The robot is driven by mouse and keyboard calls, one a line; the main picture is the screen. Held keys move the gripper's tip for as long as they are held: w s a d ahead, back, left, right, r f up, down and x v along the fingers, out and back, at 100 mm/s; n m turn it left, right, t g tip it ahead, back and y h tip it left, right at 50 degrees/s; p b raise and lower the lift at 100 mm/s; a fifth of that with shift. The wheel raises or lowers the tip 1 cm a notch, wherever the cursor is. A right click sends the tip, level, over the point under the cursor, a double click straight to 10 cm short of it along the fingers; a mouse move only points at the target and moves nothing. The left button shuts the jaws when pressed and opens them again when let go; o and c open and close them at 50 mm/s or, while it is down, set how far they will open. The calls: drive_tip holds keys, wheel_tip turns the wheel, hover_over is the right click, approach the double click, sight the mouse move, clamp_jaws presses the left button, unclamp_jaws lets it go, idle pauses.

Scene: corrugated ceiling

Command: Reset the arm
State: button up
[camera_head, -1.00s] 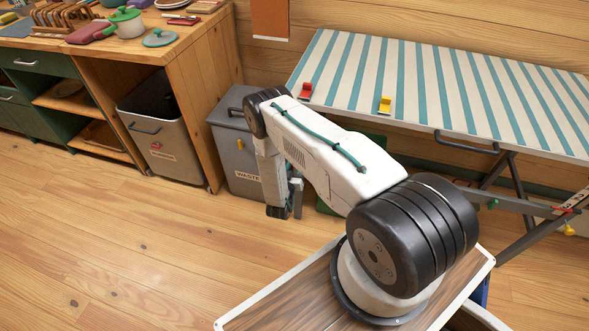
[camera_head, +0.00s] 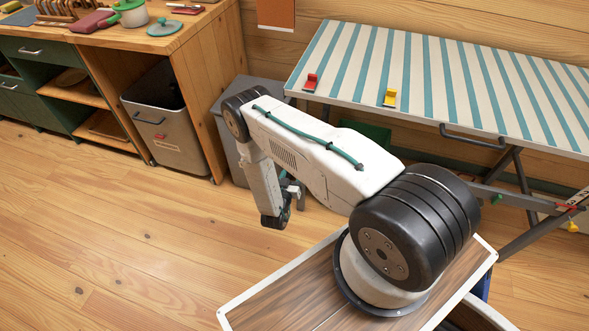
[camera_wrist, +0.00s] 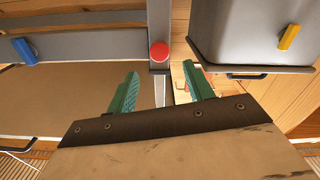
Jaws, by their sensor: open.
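My arm stands on its wood-topped base in the head view, bent with its forearm pointing down to the left. My gripper is mostly hidden behind the forearm there. In the wrist view my gripper (camera_wrist: 160,90) shows two green fingers set well apart, with nothing between them. The fingers touch nothing that I can see.
A striped folding table (camera_head: 440,80) with a red clip (camera_head: 311,82) and a yellow clip (camera_head: 390,97) stands behind my arm. A grey bin (camera_head: 229,140) is partly hidden by my arm. A wooden counter (camera_head: 205,75) with an open bin (camera_head: 165,125) stands left. The floor in front is clear.

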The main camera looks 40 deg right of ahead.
idle(0.4)
drive_tip(key=s+a+f+g+y, duration=0.2)
drive_tip(key=a+f+g+y, duration=0.4)
drive_tip(key=f+y, duration=0.2)
drive_tip(key=a+r+n+g+y, duration=0.15)
drive_tip(key=a+r, duration=0.25)
drive_tip(key=r, duration=0.4)
drive_tip(key=a+r+n+g+y, duration=0.1)
drive_tip(key=a+r+g+y, duration=0.2)
drive_tip(key=r, duration=0.6)
drive_tip(key=a+r+n+y, duration=0.1)
drive_tip(key=a+r+y, duration=0.2)
drive_tip(key=a+r, duration=0.35)
drive_tip(key=s+d+r+n+g, duration=0.15)
drive_tip(key=s+r, duration=0.45)
drive_tip(key=r, duration=0.6)
drive_tip(key=s+r+n+g, duration=0.2)
drive_tip(key=s+r, duration=0.3)
drive_tip(key=r, duration=0.8)
drive_tip(key=s+d+r+t, duration=0.2)
drive_tip(key=s+r, duration=0.7)
drive_tip(key=s+d+r+t+h, duration=0.1)
drive_tip(key=s+d+r+t, duration=0.1)
drive_tip(key=s+r, duration=0.6)
wheel_tip(320, 180, up, 2)
drive_tip(key=shift+s+d+r+n, duration=0.15)
drive_tip(key=shift+s+d+n, duration=0.1)
drive_tip(key=shift+s+n, duration=0.15)
